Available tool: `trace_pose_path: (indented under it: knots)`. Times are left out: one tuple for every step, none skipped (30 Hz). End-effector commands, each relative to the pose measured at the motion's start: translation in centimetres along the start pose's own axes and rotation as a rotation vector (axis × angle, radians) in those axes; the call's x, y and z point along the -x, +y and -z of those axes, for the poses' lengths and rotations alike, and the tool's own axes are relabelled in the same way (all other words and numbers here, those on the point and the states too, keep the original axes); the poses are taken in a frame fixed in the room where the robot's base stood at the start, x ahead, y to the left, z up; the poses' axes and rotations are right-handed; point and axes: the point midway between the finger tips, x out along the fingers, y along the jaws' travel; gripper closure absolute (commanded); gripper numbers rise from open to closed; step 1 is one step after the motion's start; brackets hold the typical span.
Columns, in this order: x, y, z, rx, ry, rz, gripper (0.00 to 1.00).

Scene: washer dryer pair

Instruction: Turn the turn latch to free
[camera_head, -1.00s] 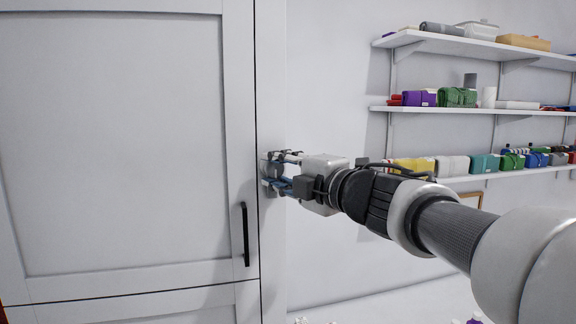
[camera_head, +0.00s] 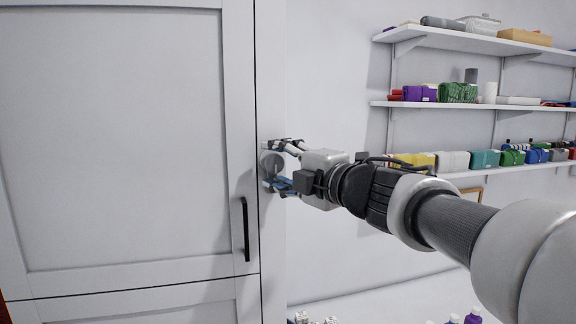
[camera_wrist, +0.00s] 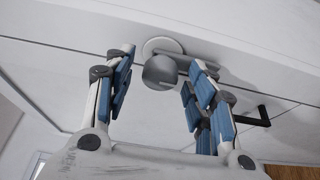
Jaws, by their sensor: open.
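The turn latch (camera_wrist: 160,73) is a grey rounded knob with a short bar, set on a pale round plate. In the head view the latch (camera_head: 271,164) sits on the edge of the white cabinet, right of the door. My gripper (camera_wrist: 160,62) is open, with one blue-padded finger on each side of the knob. In the wrist view there is a gap on the left, while the right finger is close to the bar; I cannot tell whether they touch. In the head view my gripper (camera_head: 277,164) reaches the latch from the right and partly hides it.
The white cabinet door (camera_head: 125,140) has a black bar handle (camera_head: 246,229) below and left of the latch; the handle (camera_wrist: 262,113) also shows in the wrist view. Wall shelves (camera_head: 480,105) with coloured goods stand at the right. Bottles (camera_head: 473,316) show at the bottom edge.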

Motion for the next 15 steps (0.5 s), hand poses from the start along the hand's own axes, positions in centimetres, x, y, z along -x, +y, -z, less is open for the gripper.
trace_pose_path:
  knots:
    - [0.0,0.0,0.0,0.000,0.000,0.000,0.50]
    - [0.1,0.0,0.0,0.000,0.000,0.000,0.50]
    - [0.2,0.0,0.0,0.000,-0.001,0.000,0.50]
    - [0.5,0.0,0.0,0.000,-0.001,0.000,0.50]
    - [0.7,0.0,-0.1,0.000,-0.002,0.000,0.50]
    - [1.2,0.1,-0.1,0.000,-0.003,-0.001,0.50]
    - [1.7,0.1,-0.1,0.001,-0.003,-0.001,0.50]
    - [2.2,0.1,-0.1,0.000,-0.003,-0.001,0.50]
    - [3.0,0.1,-0.1,0.002,-0.004,-0.001,0.50]
    - [3.6,0.1,-0.1,0.002,-0.005,-0.001,0.50]
    - [4.3,0.1,-0.1,0.002,-0.005,-0.001,0.50]
    - [5.2,0.1,-0.1,0.002,-0.006,-0.001,0.50]
    - [5.9,0.1,-0.1,0.002,-0.006,-0.002,0.50]
    - [6.6,0.1,-0.2,0.002,-0.006,-0.002,0.50]
    - [7.4,0.1,-0.1,0.002,-0.005,-0.001,0.50]
